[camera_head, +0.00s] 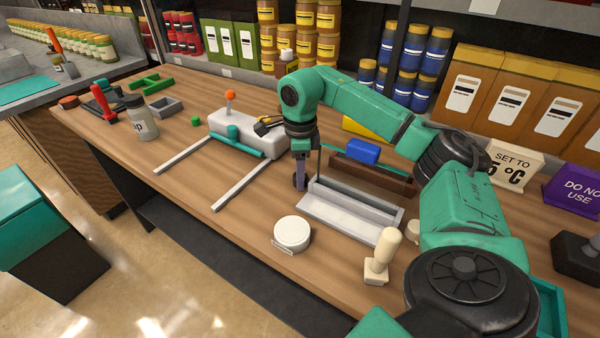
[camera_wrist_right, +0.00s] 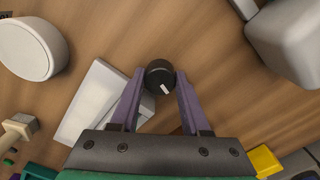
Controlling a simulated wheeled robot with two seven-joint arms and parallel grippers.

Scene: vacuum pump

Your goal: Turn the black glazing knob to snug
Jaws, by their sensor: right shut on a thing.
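The black glazing knob (camera_wrist_right: 159,74) shows in the right wrist view, between the two purple fingertips. It is round, with a white pointer mark towards its lower right side. My right gripper (camera_wrist_right: 160,88) is shut on it, one finger on each side. In the head view my right gripper (camera_head: 300,180) points straight down beside the left end of a pale grey tray-like block (camera_head: 345,222). The fingers and wrist largely hide the knob there. My left gripper is not in view.
A white round puck (camera_head: 292,233) and a cream stamp-like piece (camera_head: 380,262) stand near the front edge. A white device with two rails (camera_head: 262,140) lies to the left. A brown holder with a blue block (camera_head: 363,151) is behind the tray. Wood between puck and rails is clear.

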